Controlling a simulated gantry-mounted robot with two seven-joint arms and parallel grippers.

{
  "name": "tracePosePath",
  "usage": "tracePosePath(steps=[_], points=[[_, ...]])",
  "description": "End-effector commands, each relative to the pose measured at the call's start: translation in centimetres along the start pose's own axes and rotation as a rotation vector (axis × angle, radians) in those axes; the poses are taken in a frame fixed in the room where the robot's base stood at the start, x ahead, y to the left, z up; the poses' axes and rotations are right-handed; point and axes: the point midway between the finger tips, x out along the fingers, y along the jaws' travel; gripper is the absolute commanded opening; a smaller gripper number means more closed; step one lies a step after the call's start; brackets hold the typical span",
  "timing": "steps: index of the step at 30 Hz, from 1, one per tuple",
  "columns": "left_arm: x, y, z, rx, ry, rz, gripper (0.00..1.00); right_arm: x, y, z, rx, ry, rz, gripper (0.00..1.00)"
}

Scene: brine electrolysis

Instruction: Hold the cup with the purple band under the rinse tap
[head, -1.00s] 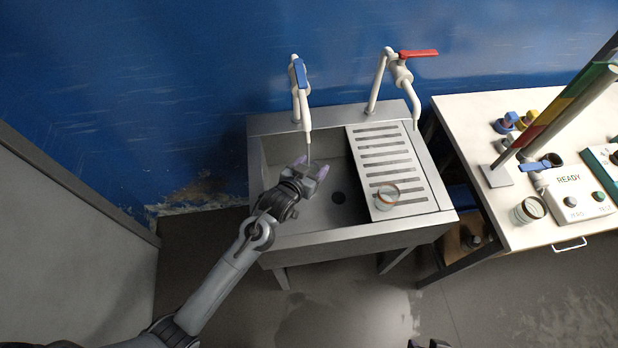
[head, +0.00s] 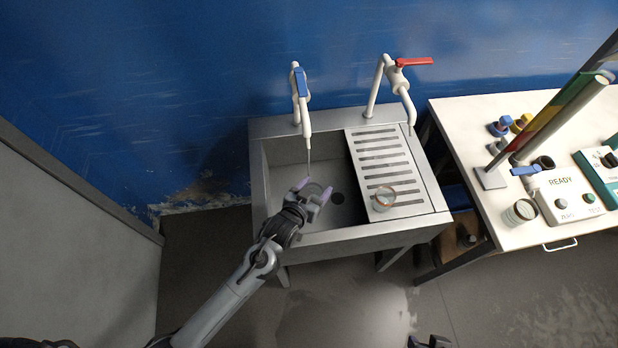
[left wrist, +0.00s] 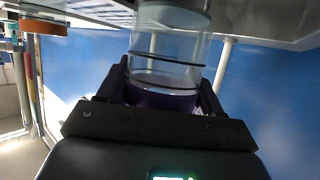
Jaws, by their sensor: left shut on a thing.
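The clear cup with the purple band (left wrist: 165,97) is between the fingers of my left gripper (head: 318,193), which is shut on it at the band. In the head view the cup is a faint round rim between the purplish fingertips, over the sink basin. The rinse tap (head: 302,100), white with a blue lever, stands behind the basin. A thin stream hangs from its spout down toward the cup; I cannot tell whether it falls inside the rim. My right gripper (head: 428,342) barely shows as dark parts at the bottom edge.
A second tap with a red lever (head: 413,62) stands right of the first. A clear cup with an orange band (head: 383,199) stands on the slotted drainboard (head: 412,170). The bench (head: 460,130) at right holds another cup (head: 520,212) and a READY box (head: 563,185).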

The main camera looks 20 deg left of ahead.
Motion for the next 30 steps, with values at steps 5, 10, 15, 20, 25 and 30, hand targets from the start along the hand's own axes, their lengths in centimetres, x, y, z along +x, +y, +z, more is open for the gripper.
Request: tracePosePath(steps=[5,10,15,20,25,30], points=[[-1.5,1.2,0.2,-0.003,0.0,0.001,0.28,-1.3,0.0,-0.4,0.0,0.0,0.0,0.43],[-2.7,2.2,0.8,-0.002,-0.001,0.001,0.28,-2.2,0.0,-0.7,0.003,0.001,-0.002,0.43],[-3.9,3.2,1.3,-0.001,-0.001,0.001,0.28,-3.0,0.0,-1.0,0.006,0.001,-0.005,0.43],[-4.7,3.9,1.7,-0.001,0.0,0.0,0.28,-3.5,-0.1,-1.2,0.009,0.002,-0.007,0.43],[-5.0,4.2,2.0,-0.001,0.001,0.001,0.28,-3.6,-0.1,-1.2,0.01,0.002,-0.008,0.43],[-5.0,4.2,2.0,-0.001,0.002,0.0,0.28,-3.6,-0.1,-1.2,0.009,0.002,-0.008,0.43]])
